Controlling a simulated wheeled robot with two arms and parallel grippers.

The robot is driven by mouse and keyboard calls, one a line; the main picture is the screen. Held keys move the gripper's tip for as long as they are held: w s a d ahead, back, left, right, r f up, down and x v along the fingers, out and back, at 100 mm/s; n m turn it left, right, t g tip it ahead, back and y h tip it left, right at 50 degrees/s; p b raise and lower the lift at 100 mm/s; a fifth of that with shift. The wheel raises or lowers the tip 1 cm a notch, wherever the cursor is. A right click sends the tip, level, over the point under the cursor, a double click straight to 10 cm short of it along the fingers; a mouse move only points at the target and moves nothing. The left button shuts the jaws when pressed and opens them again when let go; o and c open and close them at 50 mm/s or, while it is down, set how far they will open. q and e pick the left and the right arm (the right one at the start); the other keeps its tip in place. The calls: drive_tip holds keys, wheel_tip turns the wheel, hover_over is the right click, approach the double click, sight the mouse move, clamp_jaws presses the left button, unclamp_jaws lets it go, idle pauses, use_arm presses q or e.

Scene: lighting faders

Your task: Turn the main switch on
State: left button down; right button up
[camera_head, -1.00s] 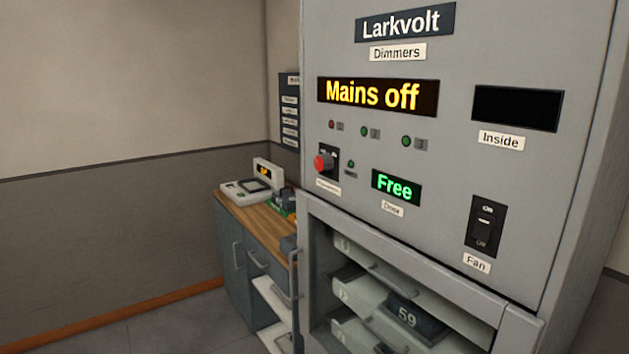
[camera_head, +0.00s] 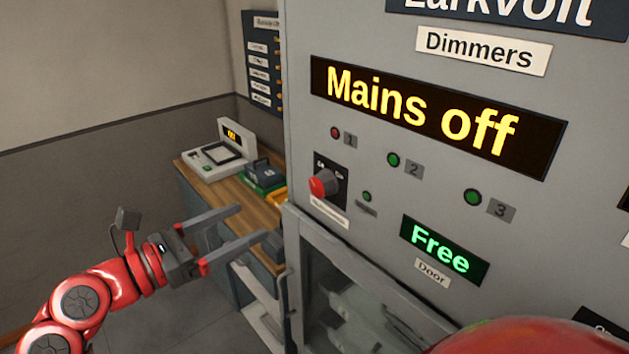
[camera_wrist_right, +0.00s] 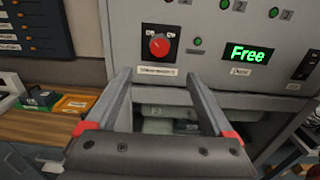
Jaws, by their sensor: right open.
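The main switch is a red rotary knob (camera_head: 322,184) on a black plate at the left of the grey cabinet's front panel. It also shows in the right wrist view (camera_wrist_right: 159,47), ahead of and above the fingertips. Small marks flank the knob; its exact pointer direction is hard to read. The display (camera_head: 420,110) reads "Mains off". My right gripper (camera_head: 260,221) is open and empty, below and left of the knob, apart from it. In the right wrist view its two fingers (camera_wrist_right: 158,75) point toward the cabinet on either side below the knob. My left gripper is not in view.
A green "Free" door display (camera_head: 441,248) sits right of and below the knob. The cabinet's lower frame and handle (camera_head: 285,290) stand close to the right gripper. A wooden bench (camera_head: 236,212) with devices is behind it. Space before the knob looks clear.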

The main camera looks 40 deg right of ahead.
sight(316, 188)
drive_tip(key=d+p, duration=0.2)
drive_tip(key=d, duration=0.3)
drive_tip(key=w+d+p, duration=0.1)
drive_tip(key=d+p, duration=0.1)
drive_tip(key=d, duration=0.3)
drive_tip(key=d+p, duration=0.2)
drive_tip(key=d, duration=0.3)
drive_tip(key=shift+w+d, duration=0.15)
drive_tip(key=shift+d, duration=0.2)
